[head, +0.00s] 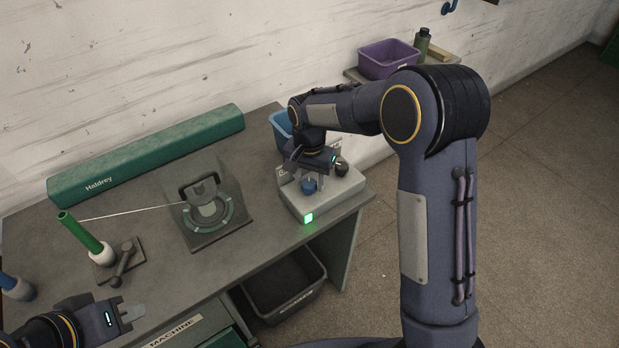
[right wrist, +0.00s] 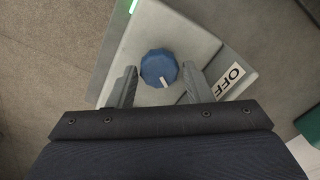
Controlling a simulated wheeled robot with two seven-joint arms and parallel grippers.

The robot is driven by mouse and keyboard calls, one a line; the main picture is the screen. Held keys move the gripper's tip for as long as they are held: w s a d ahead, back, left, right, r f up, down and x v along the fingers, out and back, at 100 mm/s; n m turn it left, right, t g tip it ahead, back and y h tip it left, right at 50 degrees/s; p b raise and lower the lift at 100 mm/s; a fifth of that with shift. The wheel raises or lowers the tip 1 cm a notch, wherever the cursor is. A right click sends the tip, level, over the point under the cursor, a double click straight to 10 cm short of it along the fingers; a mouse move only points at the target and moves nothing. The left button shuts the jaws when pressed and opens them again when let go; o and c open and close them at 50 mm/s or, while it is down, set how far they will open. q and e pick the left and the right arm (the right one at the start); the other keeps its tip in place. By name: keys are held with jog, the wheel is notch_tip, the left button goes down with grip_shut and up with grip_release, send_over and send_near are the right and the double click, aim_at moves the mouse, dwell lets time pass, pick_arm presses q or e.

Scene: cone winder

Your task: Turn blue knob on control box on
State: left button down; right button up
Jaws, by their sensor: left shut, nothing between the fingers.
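The control box (head: 322,200) is a pale grey box at the right end of the table, with a lit green square light (head: 308,217) on its front. Its blue knob (head: 308,186) shows from above in the right wrist view (right wrist: 158,66), with a white pointer mark near its lower edge. An OFF label (right wrist: 230,80) lies to the right of the knob there. My right gripper (right wrist: 160,78) is open, one finger on each side of the knob, with small gaps visible. My left gripper (head: 134,312) is shut and empty at the table's front left.
A dark knob (head: 341,168) stands on the box behind the blue one. A blue bin (head: 281,126) is behind the box. The winder (head: 205,212), a green yarn cone (head: 80,233) and a long green Haldrey case (head: 150,155) occupy the table. A dark bin (head: 285,285) sits below.

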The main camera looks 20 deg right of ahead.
aim_at(309, 182)
jog(key=shift+o, duration=1)
jog(key=shift+r, duration=3.9)
